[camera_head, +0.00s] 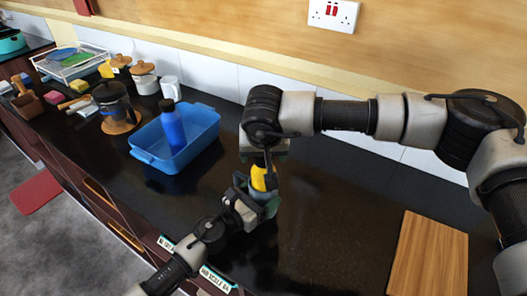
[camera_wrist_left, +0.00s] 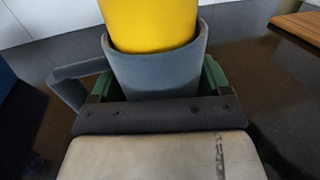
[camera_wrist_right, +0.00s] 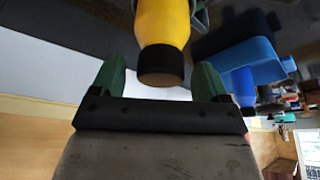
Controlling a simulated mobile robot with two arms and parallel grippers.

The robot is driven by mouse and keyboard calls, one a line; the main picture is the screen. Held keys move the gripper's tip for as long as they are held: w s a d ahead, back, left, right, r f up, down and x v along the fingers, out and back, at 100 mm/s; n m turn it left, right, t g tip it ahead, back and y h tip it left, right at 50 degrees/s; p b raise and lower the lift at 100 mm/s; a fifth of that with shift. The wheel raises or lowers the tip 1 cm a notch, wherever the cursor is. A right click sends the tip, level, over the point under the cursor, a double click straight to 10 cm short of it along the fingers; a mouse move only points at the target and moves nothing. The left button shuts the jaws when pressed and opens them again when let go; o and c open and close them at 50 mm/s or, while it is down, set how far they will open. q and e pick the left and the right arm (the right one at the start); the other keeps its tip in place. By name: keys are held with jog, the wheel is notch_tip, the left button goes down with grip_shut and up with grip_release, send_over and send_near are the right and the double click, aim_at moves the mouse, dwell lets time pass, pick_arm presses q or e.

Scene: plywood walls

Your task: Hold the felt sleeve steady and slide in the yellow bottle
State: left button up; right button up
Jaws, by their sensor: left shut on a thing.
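The grey felt sleeve (camera_wrist_left: 157,72) stands upright in the left wrist view, with a strap or loop out to its left. My left gripper (camera_wrist_left: 157,88) is shut on the sleeve, one green finger on each side. The yellow bottle (camera_wrist_left: 150,24) is inside the sleeve's mouth, its upper part above the rim. In the right wrist view the bottle (camera_wrist_right: 163,22) shows its black cap. My right gripper (camera_wrist_right: 160,82) is open, with gaps between its green fingers and the cap. In the head view the bottle (camera_head: 260,178) is below my right gripper; the arms partly hide the sleeve.
A blue tub (camera_head: 205,127) with a blue bottle (camera_head: 172,128) in it stands left of the grippers. A wooden board (camera_head: 430,258) lies at the right. A French press (camera_head: 113,105), jars and a dish rack (camera_head: 70,65) are farther left. The dark counter between tub and board is mostly clear.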

jog(key=shift+r, duration=4)
pick_arm(q)
jog(key=o, duration=0.9)
jog(key=v, duration=1.2)
jog(key=shift+s, duration=0.1)
jog(key=shift+a, duration=0.1)
pick_arm(e)
jog(key=shift+f, duration=0.1)
